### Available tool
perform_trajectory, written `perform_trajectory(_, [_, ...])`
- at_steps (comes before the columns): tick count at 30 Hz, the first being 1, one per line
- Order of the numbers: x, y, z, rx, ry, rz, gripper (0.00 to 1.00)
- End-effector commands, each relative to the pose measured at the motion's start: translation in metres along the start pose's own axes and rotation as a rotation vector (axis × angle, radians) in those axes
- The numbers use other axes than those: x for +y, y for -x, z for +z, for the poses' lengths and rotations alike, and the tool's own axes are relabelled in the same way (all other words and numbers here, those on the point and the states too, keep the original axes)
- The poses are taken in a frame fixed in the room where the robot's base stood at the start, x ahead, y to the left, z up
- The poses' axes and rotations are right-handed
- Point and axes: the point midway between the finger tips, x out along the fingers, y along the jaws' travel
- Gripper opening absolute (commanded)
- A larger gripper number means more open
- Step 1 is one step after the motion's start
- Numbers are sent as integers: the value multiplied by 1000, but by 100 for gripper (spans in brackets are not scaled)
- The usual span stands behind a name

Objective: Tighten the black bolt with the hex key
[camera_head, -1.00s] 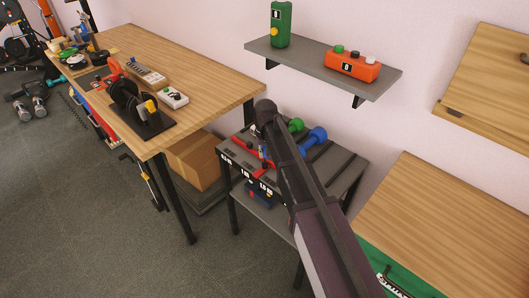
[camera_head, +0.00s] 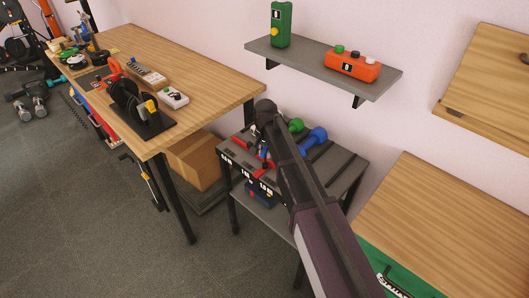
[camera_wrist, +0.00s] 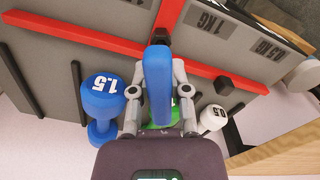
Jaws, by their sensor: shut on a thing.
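My gripper (camera_wrist: 157,112) is shut on a long blue piece (camera_wrist: 157,80), seen nearly end-on in the wrist view. I take it for the hex key's handle, but its bent tip does not show. A black part (camera_wrist: 160,37) shows just beyond its far end; I cannot tell whether the two touch. A small black block (camera_wrist: 222,86) lies to the right, by a red bar (camera_wrist: 110,45). I cannot tell which, if either, is the black bolt. In the head view my gripper (camera_head: 265,140) is over the grey rack, partly hidden by my arm.
The grey rack (camera_head: 345,160) holds a blue dumbbell (camera_head: 313,140), a green one (camera_head: 296,125) and a white one (camera_wrist: 213,118), with weight labels. A wooden table (camera_head: 190,75) stands left, another wooden top (camera_head: 440,215) right. A shelf (camera_head: 310,62) hangs above.

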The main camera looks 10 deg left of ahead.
Motion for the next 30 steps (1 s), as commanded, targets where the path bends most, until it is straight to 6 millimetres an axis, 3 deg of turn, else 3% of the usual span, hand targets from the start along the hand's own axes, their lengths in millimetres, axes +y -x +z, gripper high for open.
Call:
perform_trajectory(4, [0, 0, 0, 0, -111, 0, 0])
perform_trajectory(5, [0, 0, 0, 0, -124, 0, 26])
perform_trajectory(9, [0, 0, 0, 0, -118, 0, 63])
perform_trajectory(30, [0, 6, 0, 0, -115, 0, 63])
